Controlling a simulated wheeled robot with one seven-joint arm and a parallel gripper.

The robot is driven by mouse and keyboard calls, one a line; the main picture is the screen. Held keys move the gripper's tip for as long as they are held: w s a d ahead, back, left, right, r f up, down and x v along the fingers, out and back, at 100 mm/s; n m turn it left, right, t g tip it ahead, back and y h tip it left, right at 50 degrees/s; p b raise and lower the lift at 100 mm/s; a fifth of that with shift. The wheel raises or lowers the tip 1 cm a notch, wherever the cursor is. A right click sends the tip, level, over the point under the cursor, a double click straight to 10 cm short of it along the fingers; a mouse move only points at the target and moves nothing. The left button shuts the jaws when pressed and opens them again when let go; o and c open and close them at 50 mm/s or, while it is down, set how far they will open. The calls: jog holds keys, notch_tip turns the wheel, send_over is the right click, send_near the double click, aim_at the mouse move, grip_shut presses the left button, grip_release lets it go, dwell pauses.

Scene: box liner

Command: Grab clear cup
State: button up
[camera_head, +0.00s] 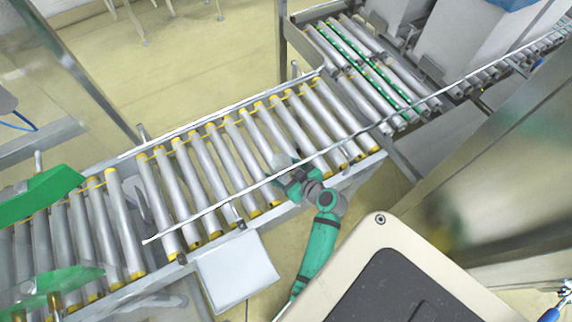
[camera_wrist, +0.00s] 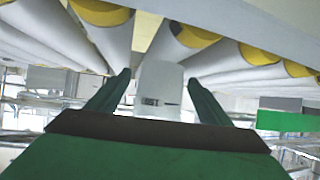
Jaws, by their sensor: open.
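My gripper (camera_head: 284,178) reaches over the near rail of the roller conveyor (camera_head: 213,167) in the head view. In the wrist view my gripper (camera_wrist: 159,77) is open, its two green fingers spread apart. A pale, whitish block-like shape (camera_wrist: 158,88) with a small dark mark shows between the fingers. I cannot tell for certain whether it is the clear cup or whether the fingers touch it. In the head view a faint pale shape (camera_head: 277,158) shows at the gripper's tip, on or just above the rollers; its outline is unclear.
The conveyor's near rail (camera_head: 205,211) runs beneath my arm. A white square panel (camera_head: 237,272) hangs at its near side. Green parts (camera_head: 45,193) stand at the left. Most visible rollers are bare.

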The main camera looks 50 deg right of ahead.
jog(key=c, duration=1.1)
jog(key=shift+r, duration=0.1)
